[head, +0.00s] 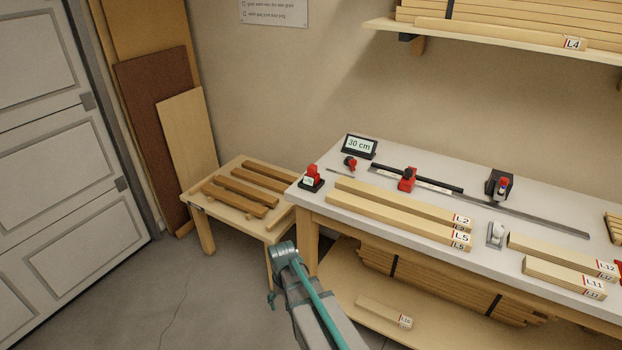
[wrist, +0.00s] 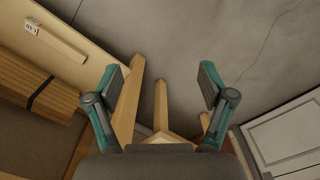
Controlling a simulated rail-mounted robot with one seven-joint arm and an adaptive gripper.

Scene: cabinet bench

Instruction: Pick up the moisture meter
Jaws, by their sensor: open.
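What looks like the moisture meter is a small red device (head: 312,171) with a pale face, upright in a black base at the left end of the white-topped bench (head: 331,222). It is too small to be sure of. My gripper (wrist: 162,83) shows in the wrist view with its two teal fingers wide apart and nothing between them. It points down toward the floor and the legs of the low table. In the head view my arm is in front of the bench's left end, below and apart from the red device. The wrist view does not show the device.
A low wooden table (head: 228,193) with dark wood strips stands left of the bench. Behind the device are a "30 cm" display (head: 359,146) and a small red tool (head: 350,162). Labelled boards (head: 398,215) lie to its right. Floor is clear at left.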

